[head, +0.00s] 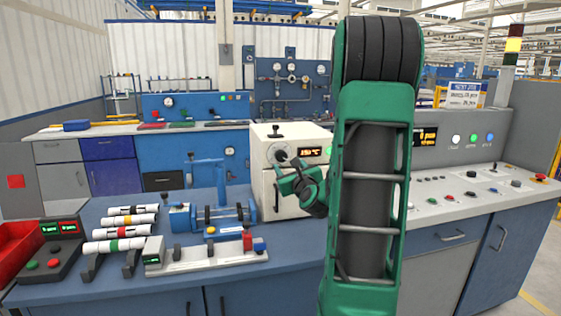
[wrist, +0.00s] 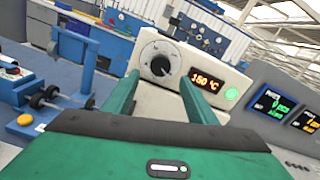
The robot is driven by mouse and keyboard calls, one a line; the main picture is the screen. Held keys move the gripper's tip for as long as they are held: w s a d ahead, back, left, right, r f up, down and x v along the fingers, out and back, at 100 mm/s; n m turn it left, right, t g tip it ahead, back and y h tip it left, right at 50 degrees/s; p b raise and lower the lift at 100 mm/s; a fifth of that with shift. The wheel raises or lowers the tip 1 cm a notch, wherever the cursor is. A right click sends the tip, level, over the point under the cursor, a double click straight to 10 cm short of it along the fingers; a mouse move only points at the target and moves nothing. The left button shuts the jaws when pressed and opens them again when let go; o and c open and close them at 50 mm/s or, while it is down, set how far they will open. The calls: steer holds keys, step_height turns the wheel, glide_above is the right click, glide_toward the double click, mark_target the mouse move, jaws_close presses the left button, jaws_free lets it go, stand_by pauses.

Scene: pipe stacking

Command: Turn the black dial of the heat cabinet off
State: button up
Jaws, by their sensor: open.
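The heat cabinet (head: 262,140) is a cream box on the blue bench, in the middle of the head view. Its black dial (wrist: 160,65) sits on a pale round scale in the wrist view, left of an orange display reading 150 °C (wrist: 207,78). A green light glows right of the display. In the head view the dial (head: 281,156) is just above my gripper. My gripper (wrist: 160,88) is green, with two fingers apart and nothing between them. The fingers point toward the cabinet front, and the dial shows between them. Whether they touch the cabinet I cannot tell.
Left of the cabinet stands a blue vise-like fixture (head: 208,212) with rollers. Several banded white pipes (head: 120,245) lie on a rack. A grey control console (head: 470,190) stands at right. A red bin (head: 18,245) is at far left. My arm hides part of the cabinet.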

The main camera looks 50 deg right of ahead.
mark_target(282, 158)
steer(key=x, duration=0.9)
steer(key=shift+a+f, duration=0.1)
steer(key=c, duration=1.1)
steer(key=shift+o, duration=0.2)
steer(key=shift+s, duration=0.1)
